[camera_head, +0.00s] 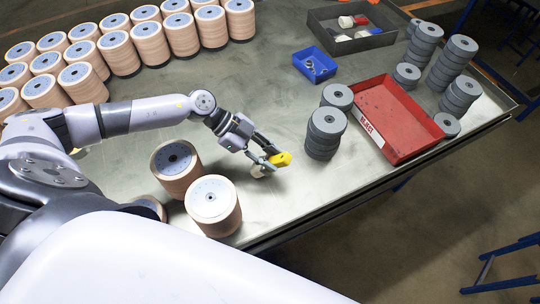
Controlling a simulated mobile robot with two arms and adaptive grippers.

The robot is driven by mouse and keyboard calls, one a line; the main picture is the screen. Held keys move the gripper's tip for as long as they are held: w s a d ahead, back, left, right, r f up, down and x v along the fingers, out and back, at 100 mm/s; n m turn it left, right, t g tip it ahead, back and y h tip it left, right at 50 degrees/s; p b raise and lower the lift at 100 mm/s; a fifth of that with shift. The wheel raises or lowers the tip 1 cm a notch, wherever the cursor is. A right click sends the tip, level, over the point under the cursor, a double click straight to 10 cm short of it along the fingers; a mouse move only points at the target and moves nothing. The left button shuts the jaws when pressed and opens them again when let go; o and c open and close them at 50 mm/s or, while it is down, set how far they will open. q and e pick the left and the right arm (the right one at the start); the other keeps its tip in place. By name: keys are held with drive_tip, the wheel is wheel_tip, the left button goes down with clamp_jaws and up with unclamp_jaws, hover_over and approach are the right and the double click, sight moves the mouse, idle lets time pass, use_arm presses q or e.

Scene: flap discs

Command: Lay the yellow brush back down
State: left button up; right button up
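The yellow brush (282,160) is at the fingertips of my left gripper (270,156), near the middle of the steel table. The gripper's two dark fingers close around it and hide part of it. A pale part shows below the fingers, perhaps the brush's bristles, low over the table or touching it; I cannot tell which. My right gripper is not in view.
Stacks of tan discs (212,205) stand just left of the gripper, with many more at the back left. Grey disc stacks (325,133), a red tray (437,133), a small blue bin (328,72) and a dark crate (386,38) stand right and behind. Bare table (235,92) lies behind the gripper.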

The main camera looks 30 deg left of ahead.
use_arm(q)
drive_tip(key=o, duration=0.5)
drive_tip(key=shift+a, duration=0.1)
drive_tip(key=v, duration=1.2)
